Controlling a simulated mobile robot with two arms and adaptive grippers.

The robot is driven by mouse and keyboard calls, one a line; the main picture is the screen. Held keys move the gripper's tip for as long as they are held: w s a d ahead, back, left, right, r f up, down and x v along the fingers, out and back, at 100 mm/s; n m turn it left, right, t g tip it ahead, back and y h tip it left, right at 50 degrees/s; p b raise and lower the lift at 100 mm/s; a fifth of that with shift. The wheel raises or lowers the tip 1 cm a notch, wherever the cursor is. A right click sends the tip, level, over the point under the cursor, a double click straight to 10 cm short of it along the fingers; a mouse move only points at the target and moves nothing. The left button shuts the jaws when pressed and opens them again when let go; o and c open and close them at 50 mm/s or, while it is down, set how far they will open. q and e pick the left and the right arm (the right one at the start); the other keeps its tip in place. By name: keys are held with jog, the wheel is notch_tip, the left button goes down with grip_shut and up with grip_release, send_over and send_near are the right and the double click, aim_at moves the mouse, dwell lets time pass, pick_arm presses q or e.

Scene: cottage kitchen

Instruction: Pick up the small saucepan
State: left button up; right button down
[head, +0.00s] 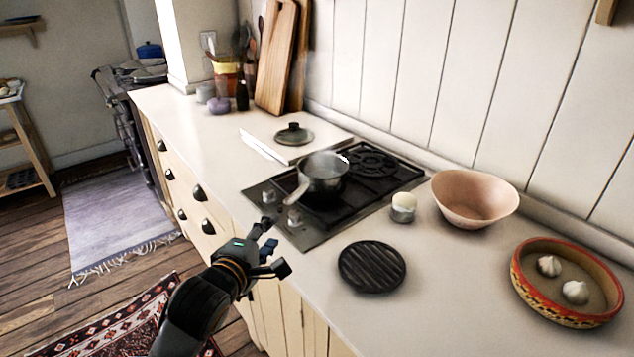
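The small saucepan (323,174) is a grey metal pan standing on the near-left part of the black hob (371,192). Its handle (297,193) points toward the front left edge of the hob. Nothing holds it. My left gripper (269,256) is open and empty in front of the counter edge, below and left of the saucepan, apart from the handle. A dark lid with a knob (294,134) lies on a white board behind the pan. My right gripper does not show.
A black ribbed round trivet (372,267) and a small pot with a pale top (403,207) are right of the hob. A pink bowl (474,198) and a patterned dish with garlic (568,318) stand further right. The counter's left part (190,125) is mostly clear.

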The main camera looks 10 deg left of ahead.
aim_at(289, 202)
pick_arm(q)
jog(key=shift+n+t, duration=0.3)
jog(key=x, duration=0.3)
jog(key=r+x, duration=0.1)
jog(key=x, duration=0.4)
jog(key=shift+w+r+p, duration=0.1)
jog(key=shift+w+p, duration=0.3)
jog(key=shift+w, duration=0.1)
jog(key=shift+w+r, duration=0.1)
jog(key=shift+w, duration=0.45)
jog(key=p+x, duration=0.1)
jog(key=x, duration=0.3)
jog(key=shift+w, duration=0.15)
grip_shut()
jog(key=shift+r, duration=0.1)
